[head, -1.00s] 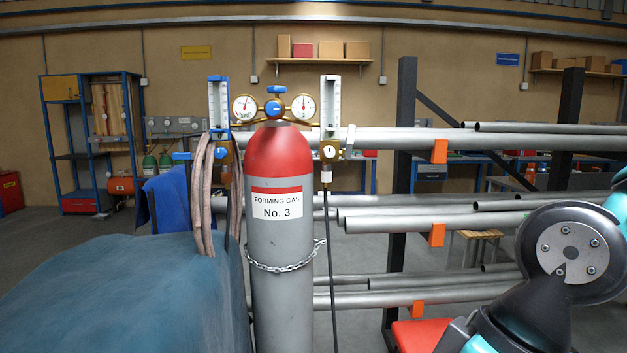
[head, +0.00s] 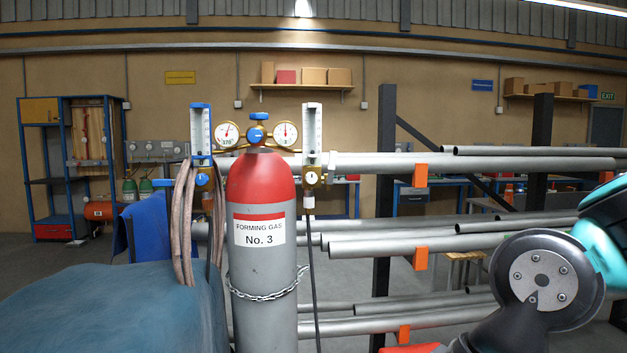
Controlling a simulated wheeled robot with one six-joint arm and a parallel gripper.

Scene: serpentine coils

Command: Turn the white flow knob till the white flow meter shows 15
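The white flow meter (head: 312,128) is an upright clear tube with a white cap, on the right side of the regulator. Its scale reading is too small to tell. The white flow knob (head: 311,178) is a small round white knob on the brass block at the foot of this meter. A blue-capped flow meter (head: 201,130) with a blue knob (head: 202,180) stands on the left side. The red-topped gas cylinder (head: 262,235) is between and below them. My gripper is out of view; only part of my arm shows at the lower right, apart from the meters.
Two round gauges (head: 286,134) and a blue valve sit above the cylinder. A black hose (head: 312,270) hangs below the white meter. Long grey pipes (head: 440,163) on a rack run behind and to the right. Hose coils (head: 183,220) and a blue-green cover (head: 110,310) are at left.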

